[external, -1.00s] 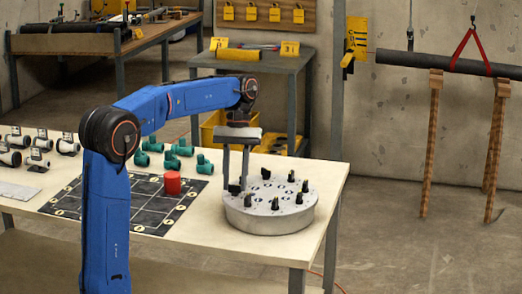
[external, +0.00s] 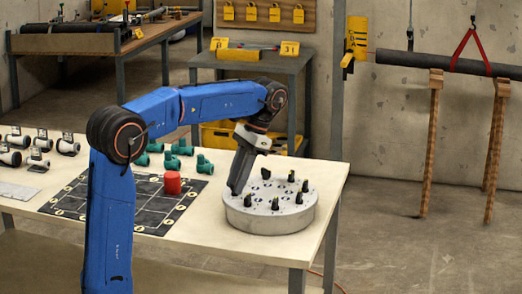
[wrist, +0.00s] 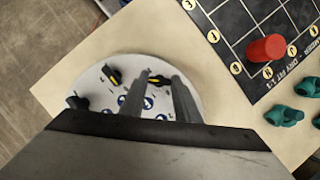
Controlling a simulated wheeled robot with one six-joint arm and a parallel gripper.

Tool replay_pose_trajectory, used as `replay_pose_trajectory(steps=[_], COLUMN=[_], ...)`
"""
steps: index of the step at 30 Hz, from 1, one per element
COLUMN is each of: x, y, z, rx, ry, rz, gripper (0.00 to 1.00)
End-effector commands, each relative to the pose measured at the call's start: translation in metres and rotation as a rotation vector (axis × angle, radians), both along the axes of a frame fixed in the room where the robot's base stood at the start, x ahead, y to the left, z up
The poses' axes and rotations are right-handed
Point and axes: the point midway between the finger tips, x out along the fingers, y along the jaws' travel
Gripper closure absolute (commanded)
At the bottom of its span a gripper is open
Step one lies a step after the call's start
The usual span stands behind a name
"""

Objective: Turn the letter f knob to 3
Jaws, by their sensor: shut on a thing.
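A round grey dial plate (external: 270,216) sits on the workbench and carries several small black knobs with yellow marks, one of them the rear knob (external: 291,175). The letters and numbers around them are too small to read, so I cannot tell which is f. My gripper (external: 236,190) reaches down, tilted, to the left edge of the plate. Its fingers are shut on a black knob there, mostly hidden by them in the external view. In the wrist view the fingers (wrist: 160,80) straddle a dark knob with a yellow mark, and the plate (wrist: 70,75) shows beyond.
A red cylinder (external: 172,183) stands on a black gridded mat (external: 150,215) left of the plate. Green pipe fittings (external: 204,164) lie behind it, and white fittings (external: 40,154) at the far left. The bench (external: 325,185) is clear right of the plate.

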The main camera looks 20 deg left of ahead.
Motion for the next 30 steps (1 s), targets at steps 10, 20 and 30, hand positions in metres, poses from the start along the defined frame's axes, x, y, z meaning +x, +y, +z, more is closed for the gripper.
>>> replay_pose_trajectory(steps=[10, 20, 30], x=[-0.0023, -0.0038, -0.0043], y=[-0.0021, -0.0022, -0.0024], z=[0.0003, 0.0, -0.0001], rx=[0.0, 0.0, 0.0], ry=[-0.003, -0.002, -0.001], rz=[-0.324, -0.563, -0.679], gripper=[0.93, 0.93, 0.93])
